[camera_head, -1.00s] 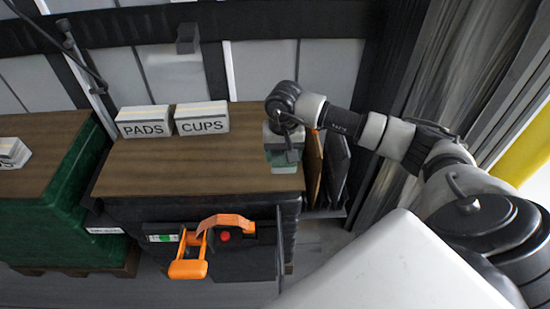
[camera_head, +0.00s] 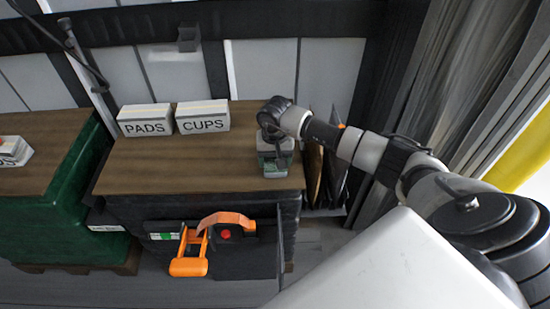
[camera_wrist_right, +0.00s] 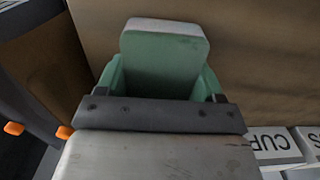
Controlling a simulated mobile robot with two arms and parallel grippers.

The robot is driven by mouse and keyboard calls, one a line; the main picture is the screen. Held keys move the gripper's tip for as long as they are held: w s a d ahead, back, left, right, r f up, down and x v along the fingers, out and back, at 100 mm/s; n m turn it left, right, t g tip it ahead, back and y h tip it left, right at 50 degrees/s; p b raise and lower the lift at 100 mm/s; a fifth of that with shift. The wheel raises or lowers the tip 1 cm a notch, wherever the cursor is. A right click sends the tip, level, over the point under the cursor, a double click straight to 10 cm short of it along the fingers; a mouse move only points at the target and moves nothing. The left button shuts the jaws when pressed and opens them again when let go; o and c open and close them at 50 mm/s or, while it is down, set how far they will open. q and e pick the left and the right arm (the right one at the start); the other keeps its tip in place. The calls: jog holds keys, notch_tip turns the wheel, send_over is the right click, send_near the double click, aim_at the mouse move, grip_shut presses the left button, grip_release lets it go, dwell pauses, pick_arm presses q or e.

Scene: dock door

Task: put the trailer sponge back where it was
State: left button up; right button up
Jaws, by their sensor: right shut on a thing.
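My right gripper (camera_head: 276,160) is over the right front part of the brown worktop, pointing down. It is shut on a pale green block, which I take to be the trailer sponge. In the right wrist view the sponge (camera_wrist_right: 165,62) sits between the two greenish fingers of the gripper (camera_wrist_right: 160,85), its end sticking out past them. In the head view the gripper mostly hides the sponge. I cannot tell whether its underside touches the worktop (camera_head: 190,170). My left gripper is not in view.
Boxes marked PADS (camera_head: 145,121) and CUPS (camera_head: 203,117) stand at the back of the worktop. An orange handle (camera_head: 189,266) juts from the front. Brown and dark panels (camera_head: 322,175) stand just right of the worktop. A green unit (camera_head: 70,190) is at left. The worktop's middle is clear.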

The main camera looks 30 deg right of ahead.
jog(key=o, duration=0.9)
jog(key=shift+f, duration=0.15)
jog(key=shift+o, duration=0.2)
jog(key=shift+r+p, duration=0.3)
notch_tip(320, 180, up, 12)
jog(key=shift+b, duration=0.45)
jog(key=shift+f, duration=0.1)
